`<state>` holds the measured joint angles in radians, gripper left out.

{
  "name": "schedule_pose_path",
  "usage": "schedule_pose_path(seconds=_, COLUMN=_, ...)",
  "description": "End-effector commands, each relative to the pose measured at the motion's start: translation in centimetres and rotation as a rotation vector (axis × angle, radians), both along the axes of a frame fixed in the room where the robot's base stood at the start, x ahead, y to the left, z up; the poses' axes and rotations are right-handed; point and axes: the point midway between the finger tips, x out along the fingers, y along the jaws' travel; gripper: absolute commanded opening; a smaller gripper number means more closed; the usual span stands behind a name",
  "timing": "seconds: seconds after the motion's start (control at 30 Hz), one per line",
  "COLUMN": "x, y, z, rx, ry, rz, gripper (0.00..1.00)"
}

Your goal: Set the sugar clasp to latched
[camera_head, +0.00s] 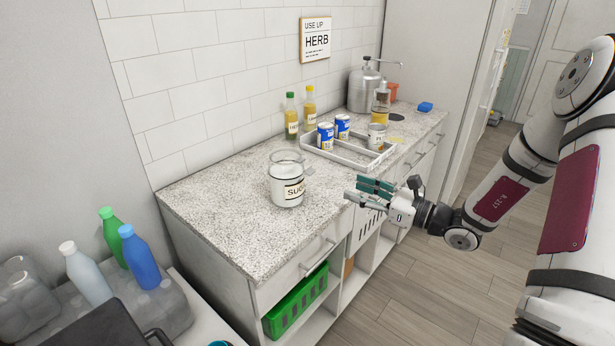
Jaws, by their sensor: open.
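The sugar jar (287,184) stands upright on the speckled counter near its front edge. It is clear with white contents and a label reading "SUG", the rest of which is turned out of sight. Its clear lid and a small clasp (309,171) show at the upper right side of the jar. The clasp is too small to tell whether it is latched. My gripper (352,190) is open and empty, to the right of the jar and apart from it, with its fingers pointing left toward it.
A grey divided tray (350,153) with several cans stands behind the jar. Two bottles (292,116) stand by the tiled wall. A metal canister (363,90) is farther back. The counter (222,205) left of the jar is clear. A green basket (297,303) sits below.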

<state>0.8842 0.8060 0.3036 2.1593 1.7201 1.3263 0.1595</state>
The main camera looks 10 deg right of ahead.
Motion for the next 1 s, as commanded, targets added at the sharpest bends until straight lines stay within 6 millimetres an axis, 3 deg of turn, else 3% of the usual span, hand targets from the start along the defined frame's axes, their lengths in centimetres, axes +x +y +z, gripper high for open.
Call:
schedule_pose_path(seconds=0.6, x=8.2, y=7.4, z=0.0, rx=-0.002, ry=0.002, rz=0.007, gripper=0.45)
schedule_pose_path(seconds=1.0, x=9.8, y=8.6, z=0.0, rx=-0.002, ry=0.004, rz=0.004, gripper=0.45)
